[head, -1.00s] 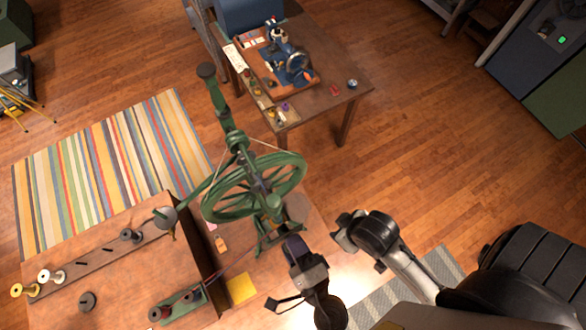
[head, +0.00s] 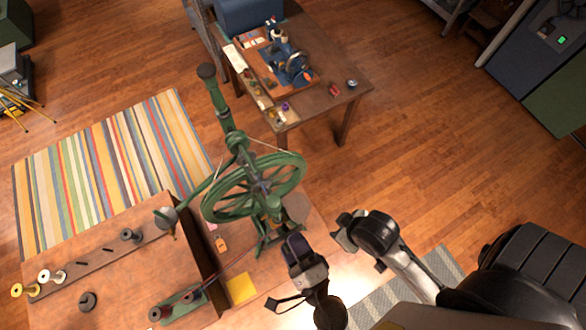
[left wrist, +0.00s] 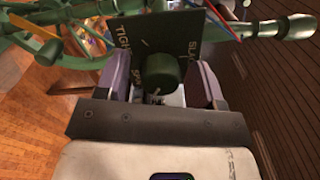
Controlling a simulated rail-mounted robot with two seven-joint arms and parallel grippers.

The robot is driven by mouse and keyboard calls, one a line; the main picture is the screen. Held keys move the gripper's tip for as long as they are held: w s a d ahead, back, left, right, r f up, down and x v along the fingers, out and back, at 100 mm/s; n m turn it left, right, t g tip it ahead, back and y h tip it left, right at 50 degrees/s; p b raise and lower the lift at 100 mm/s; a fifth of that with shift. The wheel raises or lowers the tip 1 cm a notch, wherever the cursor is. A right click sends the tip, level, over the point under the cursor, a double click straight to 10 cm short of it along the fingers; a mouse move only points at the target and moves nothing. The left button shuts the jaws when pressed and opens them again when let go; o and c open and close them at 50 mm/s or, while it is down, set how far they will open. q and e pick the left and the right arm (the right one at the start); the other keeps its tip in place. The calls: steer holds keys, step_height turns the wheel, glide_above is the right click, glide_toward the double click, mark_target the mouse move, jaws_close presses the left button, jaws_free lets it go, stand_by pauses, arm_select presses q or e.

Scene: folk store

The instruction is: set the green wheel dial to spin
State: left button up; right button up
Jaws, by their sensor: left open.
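The green spinning wheel (head: 228,207) stands at the middle of the head view. In the left wrist view its dial (left wrist: 160,70) is a round dark green knob on a dark plate (left wrist: 186,28). The plate reads TIGHT at left and SLACK at right. A third word below left, seemingly SPIN, is partly hidden by the knob. My left gripper (head: 293,242) is at the foot of the wheel. In the left wrist view its purple fingers (left wrist: 162,82) are open on either side of the knob, with gaps visible. The knob's pointer setting is unclear.
My right arm's end (head: 347,236) is right of the left gripper; its jaws are unclear. A wooden bench (head: 110,265) with spools is at lower left. A table (head: 335,97) with a sewing machine (head: 290,64) stands behind. Floor at right is clear.

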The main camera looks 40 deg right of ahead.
arm_select(q)
steer(key=s+a+b, duration=0.1)
steer(key=s+b, duration=0.4)
steer(key=s, duration=0.8)
steer(key=shift+s+a, duration=0.4)
